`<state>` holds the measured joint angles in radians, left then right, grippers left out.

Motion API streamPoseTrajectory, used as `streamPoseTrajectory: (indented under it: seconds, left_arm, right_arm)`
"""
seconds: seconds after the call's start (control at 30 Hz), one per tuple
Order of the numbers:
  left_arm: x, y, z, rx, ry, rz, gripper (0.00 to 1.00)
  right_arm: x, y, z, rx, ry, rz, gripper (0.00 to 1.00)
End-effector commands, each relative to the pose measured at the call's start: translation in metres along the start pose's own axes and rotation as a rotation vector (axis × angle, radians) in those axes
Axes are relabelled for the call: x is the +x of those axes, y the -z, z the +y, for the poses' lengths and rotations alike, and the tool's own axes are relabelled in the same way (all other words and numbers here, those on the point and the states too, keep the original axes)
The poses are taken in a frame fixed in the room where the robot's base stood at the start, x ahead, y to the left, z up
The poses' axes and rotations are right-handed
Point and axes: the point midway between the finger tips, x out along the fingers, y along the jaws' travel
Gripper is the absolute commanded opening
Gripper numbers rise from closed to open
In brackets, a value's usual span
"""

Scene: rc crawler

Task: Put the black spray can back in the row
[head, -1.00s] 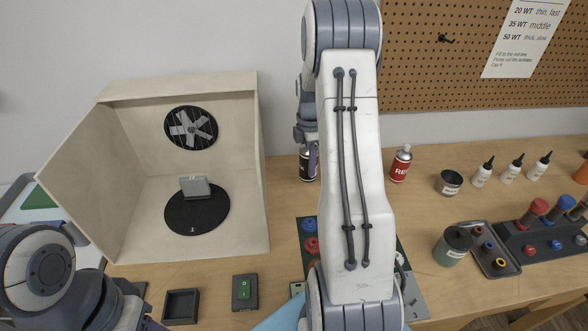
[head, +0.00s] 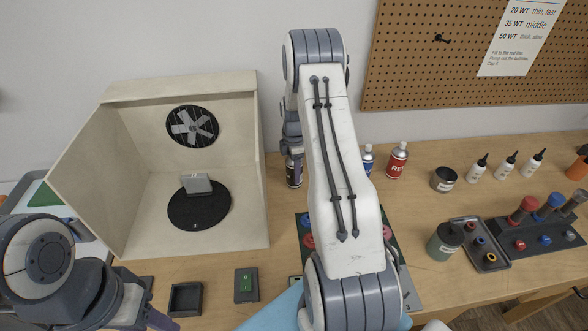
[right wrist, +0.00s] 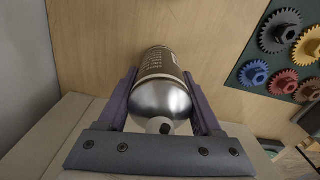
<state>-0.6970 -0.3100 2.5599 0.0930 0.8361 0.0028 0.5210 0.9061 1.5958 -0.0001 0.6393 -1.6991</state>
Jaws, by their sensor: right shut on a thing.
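The black spray can (head: 294,172) is upright in my right gripper (head: 292,151), near the right side of the white booth. In the right wrist view the black can (right wrist: 158,62) shows its silver dome and dark label between the two purple fingers (right wrist: 160,88). I cannot tell whether its base touches the table. A red can (head: 397,162) and a blue can (head: 367,160) stand at the back against the wall, to the right; my right arm partly hides the blue one. My left gripper (head: 160,320) is cut off at the bottom left, its jaws unclear.
The booth (head: 262,200) with a turntable (head: 198,212) stands left of the black can. A green mat with gears (right wrist: 290,60) lies to the right. A dark tin (head: 444,179) and several white bottles (head: 507,167) stand further right along the back.

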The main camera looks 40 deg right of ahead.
Motion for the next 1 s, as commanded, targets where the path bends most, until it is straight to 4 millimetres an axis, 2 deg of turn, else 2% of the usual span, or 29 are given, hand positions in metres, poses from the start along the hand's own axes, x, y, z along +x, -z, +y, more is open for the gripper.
streamPoseTrajectory:
  seconds: [0.03, 0.07, 0.1, 0.13, 0.4, 0.57, 0.67, 1.0]
  left_arm:
    - [0.003, 0.0, 0.0, 0.0, 0.0, 0.0, 0.5]
    - [0.002, 0.0, 0.0, 0.0, 0.0, 0.0, 0.5]
    - [0.002, 0.0, 0.0, 0.0, 0.0, 0.0, 0.5]
    - [0.001, 0.0, 0.0, 0.0, 0.0, 0.0, 0.5]
    - [0.001, 0.0, 0.0, 0.0, 0.0, 0.0, 0.5]
    - [0.002, 0.0, 0.0, 0.0, 0.0, 0.0, 0.5]
    - [0.009, -0.001, -0.001, 0.0, 0.0, 0.0, 0.5]
    - [0.031, -0.002, -0.002, 0.002, 0.0, 0.0, 0.5]
  right_arm:
    - [0.003, 0.0, 0.0, 0.0, 0.0, 0.0, 0.0]
    - [0.003, 0.0, 0.0, 0.0, 0.0, 0.0, 0.7]
    - [0.002, 0.0, 0.0, 0.0, 0.0, 0.0, 0.85]
    - [0.002, 0.0, 0.0, 0.0, 0.0, 0.0, 0.96]
    - [0.002, 0.0, 0.0, 0.0, 0.0, 0.0, 0.96]
    - [-0.005, 0.0, 0.001, 0.0, -0.003, 0.0, 0.96]
    - [-0.02, 0.0, 0.002, 0.0, -0.007, -0.001, 0.96]
    - [-0.091, 0.0, 0.001, 0.0, -0.006, -0.001, 0.96]
